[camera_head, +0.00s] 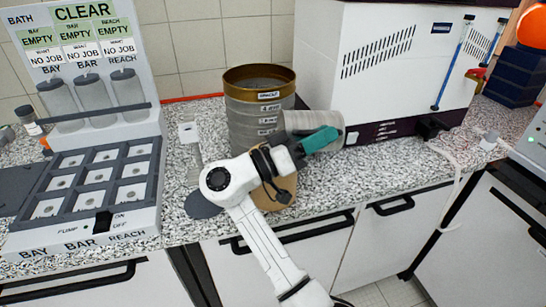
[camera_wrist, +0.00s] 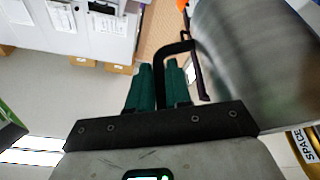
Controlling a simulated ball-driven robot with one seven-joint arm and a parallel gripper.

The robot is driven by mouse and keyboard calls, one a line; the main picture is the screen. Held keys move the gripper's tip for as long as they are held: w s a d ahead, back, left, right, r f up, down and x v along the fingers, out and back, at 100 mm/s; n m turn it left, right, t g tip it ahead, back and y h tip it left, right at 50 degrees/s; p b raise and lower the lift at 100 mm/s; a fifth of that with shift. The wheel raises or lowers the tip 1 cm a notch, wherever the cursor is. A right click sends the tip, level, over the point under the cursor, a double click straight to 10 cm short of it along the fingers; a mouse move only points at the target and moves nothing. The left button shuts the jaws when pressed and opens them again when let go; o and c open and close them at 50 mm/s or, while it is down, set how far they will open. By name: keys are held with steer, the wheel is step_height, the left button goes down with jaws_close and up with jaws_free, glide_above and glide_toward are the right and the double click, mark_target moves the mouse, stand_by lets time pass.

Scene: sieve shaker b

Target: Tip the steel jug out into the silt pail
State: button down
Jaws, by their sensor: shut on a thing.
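The steel jug (camera_head: 308,121) lies tipped on its side in the air, in front of a stack of steel sieves. It fills the upper right of the wrist view (camera_wrist: 255,60). My gripper (camera_head: 322,140) has green fingers shut on the jug's black handle (camera_wrist: 178,47). I cannot tell which end of the jug is its mouth or whether anything runs out. I cannot pick out the silt pail for sure; a tan thing (camera_head: 272,198) below my wrist is mostly hidden by my arm.
The brass-rimmed sieve stack (camera_head: 258,110) stands close behind the jug. A white vented machine (camera_head: 400,75) is at its right. A sample tray with a sign board (camera_head: 85,185) is at the left. Cabinets with black handles (camera_head: 395,206) front the speckled counter (camera_head: 375,165).

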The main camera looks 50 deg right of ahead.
steer(key=shift+w+a+r+g+h, duration=0.3)
steer(key=shift+w+a+r+h, duration=0.15)
steer(key=shift+h, duration=0.15)
stand_by(0.7)
steer(key=shift+s, duration=0.1)
steer(key=s+d+f+m+t+y+p, duration=0.2)
steer(key=s+d+f+t+y, duration=0.15)
steer(key=s+d+y, duration=0.4)
steer(key=shift+d+f+n+t+y, duration=1)
steer(key=shift+f+t+y, duration=2.95)
steer(key=shift+f, duration=1.9)
steer(key=r+p, duration=0.5)
steer(key=p, duration=0.1)
steer(key=shift+s+a+r, duration=0.1)
steer(key=shift+s+r, duration=0.25)
steer(key=shift+r, duration=0.05)
